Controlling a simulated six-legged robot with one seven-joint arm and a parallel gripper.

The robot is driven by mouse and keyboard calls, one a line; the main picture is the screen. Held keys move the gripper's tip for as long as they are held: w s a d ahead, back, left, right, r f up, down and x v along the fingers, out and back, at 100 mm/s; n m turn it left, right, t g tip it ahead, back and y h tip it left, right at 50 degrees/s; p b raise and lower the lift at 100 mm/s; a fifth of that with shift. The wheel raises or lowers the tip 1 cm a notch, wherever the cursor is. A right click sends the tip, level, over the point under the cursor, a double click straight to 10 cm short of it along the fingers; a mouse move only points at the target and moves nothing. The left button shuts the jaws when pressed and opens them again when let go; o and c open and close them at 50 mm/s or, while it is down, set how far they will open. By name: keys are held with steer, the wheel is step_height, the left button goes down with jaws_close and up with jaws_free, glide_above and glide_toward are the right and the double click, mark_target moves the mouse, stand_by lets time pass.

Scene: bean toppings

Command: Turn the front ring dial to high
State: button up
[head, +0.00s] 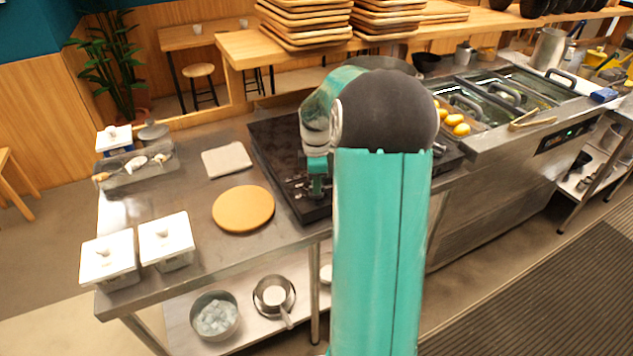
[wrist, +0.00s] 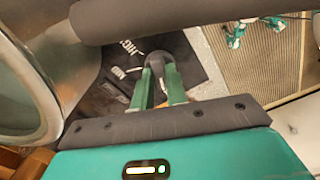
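The black stove top (head: 268,143) sits on the steel counter, with its front controls partly hidden by my arm in the head view. My gripper (head: 316,190) is down at the stove's front edge. In the wrist view, the two green fingers of my gripper (wrist: 160,72) stand on either side of a dark grey dial (wrist: 155,62), which fills the gap between their tips. White lettering (wrist: 130,47) shows on the black panel beside the dial. The dial's pointer setting cannot be read.
A round wooden board (head: 243,208) and a grey cloth (head: 227,160) lie left of the stove. Two white lidded containers (head: 167,240) stand at the counter's front left. In the wrist view, a large metal pot-like surface (wrist: 25,80) fills the left side.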

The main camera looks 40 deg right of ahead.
jaws_close()
steer(key=shift+m, duration=0.3)
steer(key=m, duration=1.2)
steer(key=shift+m, duration=0.3)
steer(key=m, duration=1.3)
steer(key=shift+m, duration=0.4)
